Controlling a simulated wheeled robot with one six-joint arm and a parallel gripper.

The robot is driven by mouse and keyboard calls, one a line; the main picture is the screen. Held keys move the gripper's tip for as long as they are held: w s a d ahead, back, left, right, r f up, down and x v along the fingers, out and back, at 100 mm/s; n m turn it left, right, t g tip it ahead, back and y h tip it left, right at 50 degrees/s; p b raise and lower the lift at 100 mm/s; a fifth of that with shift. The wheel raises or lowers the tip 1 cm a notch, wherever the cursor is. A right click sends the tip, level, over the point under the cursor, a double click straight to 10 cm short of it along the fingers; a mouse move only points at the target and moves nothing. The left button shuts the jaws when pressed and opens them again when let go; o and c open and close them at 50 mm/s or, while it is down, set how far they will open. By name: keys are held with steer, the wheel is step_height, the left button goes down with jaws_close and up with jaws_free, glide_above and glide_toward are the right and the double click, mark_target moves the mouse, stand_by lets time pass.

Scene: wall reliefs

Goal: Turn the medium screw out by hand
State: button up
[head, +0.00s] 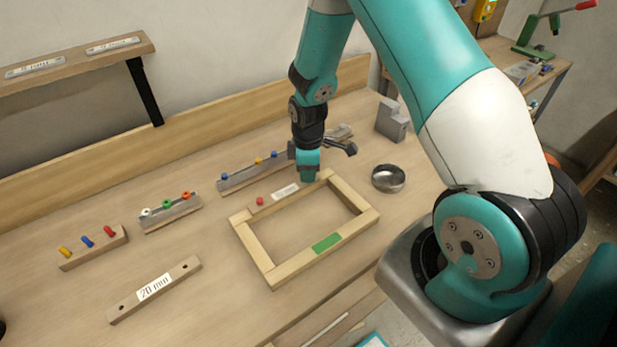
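Which piece is the medium screw I cannot tell; no label marks it. A wooden frame (255,249) lies on the bench, with a green patch (327,242) on its near side. A small red-headed piece (260,201) shows at its far left corner, beside a white label (285,191). My wrist hangs over the frame's far side.
A metal bowl (388,179) stands right of the frame, with a grey block (392,122) behind. Left are a wooden block with coloured pegs (95,251), two metal racks (172,217) (240,178) and a bar labelled 20 mm (125,307). Bare bench lies between them.

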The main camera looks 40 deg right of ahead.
steer(key=m, duration=1.5)
steer(key=shift+m, duration=0.3)
steer(key=m, duration=0.5)
steer(key=shift+p, duration=0.3)
jaws_close()
steer(key=n, duration=0.4)
steer(key=shift+n, duration=0.5)
